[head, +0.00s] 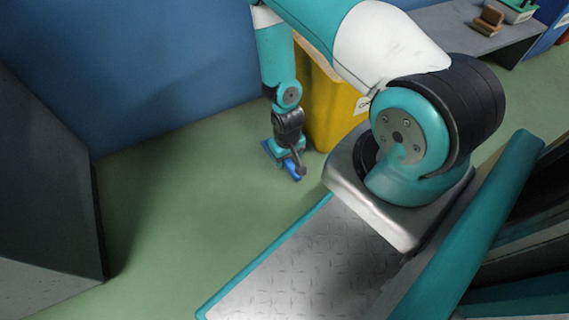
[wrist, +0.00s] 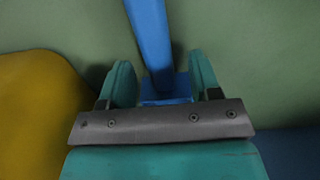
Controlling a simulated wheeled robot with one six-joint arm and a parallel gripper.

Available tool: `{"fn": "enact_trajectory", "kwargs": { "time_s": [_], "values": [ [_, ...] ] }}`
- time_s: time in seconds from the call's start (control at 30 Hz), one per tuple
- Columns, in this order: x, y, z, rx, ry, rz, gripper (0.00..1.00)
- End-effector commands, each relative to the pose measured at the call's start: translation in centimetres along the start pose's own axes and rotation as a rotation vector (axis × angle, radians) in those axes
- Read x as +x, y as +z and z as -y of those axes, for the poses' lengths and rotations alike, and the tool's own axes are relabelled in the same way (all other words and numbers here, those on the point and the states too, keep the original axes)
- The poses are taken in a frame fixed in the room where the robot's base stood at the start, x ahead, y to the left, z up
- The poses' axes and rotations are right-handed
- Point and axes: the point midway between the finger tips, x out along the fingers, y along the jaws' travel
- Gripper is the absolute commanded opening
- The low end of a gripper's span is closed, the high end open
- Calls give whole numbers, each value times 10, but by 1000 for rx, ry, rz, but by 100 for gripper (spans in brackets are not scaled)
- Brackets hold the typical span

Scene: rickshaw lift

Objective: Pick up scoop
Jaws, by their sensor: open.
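The blue scoop (head: 294,174) is on the green floor beside the yellow bin, partly hidden by my gripper (head: 289,158) in the head view. In the wrist view, its long blue handle (wrist: 150,38) runs from the top edge down between the two teal fingers of my gripper (wrist: 160,66). A wider blue part (wrist: 167,89) shows at the lower end of the handle, partly covered by the grey gripper plate. The fingers are open, one on each side of the scoop, with gaps visible beside the handle.
The yellow bin (head: 332,108) stands just right of my gripper, close to the blue wall (head: 150,70). A dark grey box-like block (head: 45,190) stands at the left. The green floor (head: 185,205) between them is clear. A grey bench (head: 455,28) is at the upper right.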

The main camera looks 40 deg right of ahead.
Motion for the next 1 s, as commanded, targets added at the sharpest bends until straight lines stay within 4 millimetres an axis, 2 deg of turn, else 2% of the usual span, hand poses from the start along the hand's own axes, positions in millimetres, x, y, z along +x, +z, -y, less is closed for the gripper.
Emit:
{"fn": "enact_trajectory", "kwargs": {
  "time_s": [0.03, 0.07, 0.3, 0.33, 0.57, 0.87, 1.0],
  "values": [
    [13, 0, 0, 0, 0, 0, 57],
    [15, 0, 0, 0, 0, 0, 57],
    [13, 0, 0, 0, 0, -1, 57],
    [13, 0, 0, 0, 0, -1, 55],
    [13, 0, 0, 0, 0, 0, 3],
    [12, 0, 0, 0, 0, 0, 2],
    [1, 0, 0, 0, 0, 0, 2]
  ]
}}
